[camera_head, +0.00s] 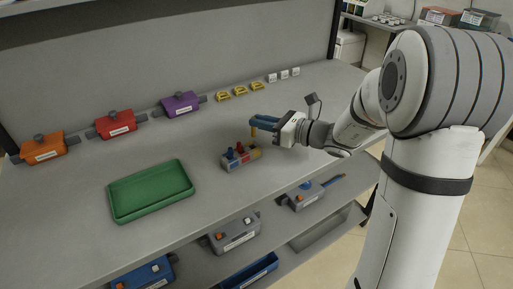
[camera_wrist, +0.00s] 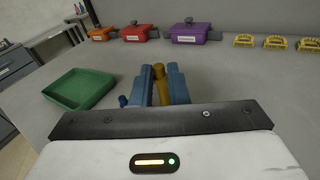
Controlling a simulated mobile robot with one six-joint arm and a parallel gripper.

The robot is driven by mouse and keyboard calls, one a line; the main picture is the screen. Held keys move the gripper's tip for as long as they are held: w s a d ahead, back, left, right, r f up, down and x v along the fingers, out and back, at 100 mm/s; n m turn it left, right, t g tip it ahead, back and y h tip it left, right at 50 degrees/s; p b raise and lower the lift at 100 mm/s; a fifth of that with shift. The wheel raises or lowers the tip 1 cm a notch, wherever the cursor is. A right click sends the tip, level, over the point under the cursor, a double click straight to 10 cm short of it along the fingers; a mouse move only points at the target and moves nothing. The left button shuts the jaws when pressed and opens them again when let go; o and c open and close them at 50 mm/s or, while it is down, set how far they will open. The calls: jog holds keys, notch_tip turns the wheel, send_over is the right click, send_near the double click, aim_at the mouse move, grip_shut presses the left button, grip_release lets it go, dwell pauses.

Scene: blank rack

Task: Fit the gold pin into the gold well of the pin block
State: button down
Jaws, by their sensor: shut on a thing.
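The pin block (camera_head: 228,166) sits on the bench, with a blue pin (camera_head: 231,153) and a red pin (camera_head: 239,147) standing in it. Its yellow-gold end (camera_head: 254,153) is at the right. My gripper (camera_head: 256,120) is shut on the gold pin (camera_head: 253,132), which hangs upright above that gold end, apparently clear of it. In the wrist view the gold pin (camera_wrist: 160,88) lies between the blue fingers. The fingers and palm hide most of the block there; a small blue piece (camera_wrist: 122,101) shows at their left. The inside of the gold well cannot be made out.
A green tray (camera_head: 150,190) lies left of the block. Orange (camera_head: 43,149), red (camera_head: 115,124) and purple (camera_head: 180,104) boxes stand along the back, with several small yellow pieces (camera_head: 240,91) right of them. A lower shelf (camera_head: 300,238) holds grey and blue boxes.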

aim_at(260, 148)
jog(key=f, duration=0.4)
jog(key=shift+s+a, duration=0.1)
jog(key=shift+a, duration=0.1)
notch_tip(260, 148, down, 3)
jog(key=shift+r, duration=0.2)
jog(key=c, duration=1.4)
grip_release()
jog(key=shift+r, duration=0.1)
